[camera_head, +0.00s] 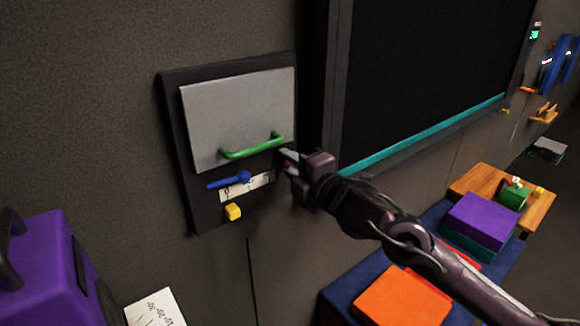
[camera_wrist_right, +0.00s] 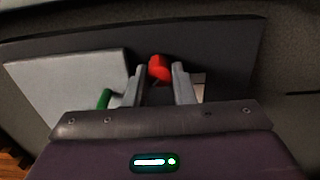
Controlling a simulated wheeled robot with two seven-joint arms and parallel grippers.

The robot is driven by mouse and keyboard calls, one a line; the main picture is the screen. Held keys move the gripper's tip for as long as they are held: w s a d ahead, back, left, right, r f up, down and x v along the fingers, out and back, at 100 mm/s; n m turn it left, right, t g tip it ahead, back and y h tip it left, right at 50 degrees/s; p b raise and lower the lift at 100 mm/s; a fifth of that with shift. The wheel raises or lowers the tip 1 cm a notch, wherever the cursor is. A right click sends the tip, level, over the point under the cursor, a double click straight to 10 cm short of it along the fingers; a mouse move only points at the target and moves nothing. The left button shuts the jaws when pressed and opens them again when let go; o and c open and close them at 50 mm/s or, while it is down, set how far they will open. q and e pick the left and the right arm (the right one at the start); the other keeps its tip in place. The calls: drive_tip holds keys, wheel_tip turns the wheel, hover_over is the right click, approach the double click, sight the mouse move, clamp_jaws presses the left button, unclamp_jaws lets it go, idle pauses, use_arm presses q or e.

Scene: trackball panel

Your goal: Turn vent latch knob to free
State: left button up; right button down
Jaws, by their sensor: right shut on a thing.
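A dark wall panel (camera_head: 172,120) holds a grey door (camera_head: 232,112) with a green handle (camera_head: 252,147). My right gripper (camera_head: 288,161) is at the panel's right edge, right of the green handle. In the right wrist view its fingers (camera_wrist_right: 160,80) are shut on a red knob (camera_wrist_right: 159,68). In the head view the gripper mostly hides that knob. I cannot tell which knob is the vent latch. My left gripper is not in view.
A large black screen (camera_head: 430,70) with a teal lower edge is right of the panel. A purple case (camera_head: 50,270) and a white paper (camera_head: 155,308) are lower left.

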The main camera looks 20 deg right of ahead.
idle(0.3)
drive_tip(key=c, duration=1.2)
unclamp_jaws()
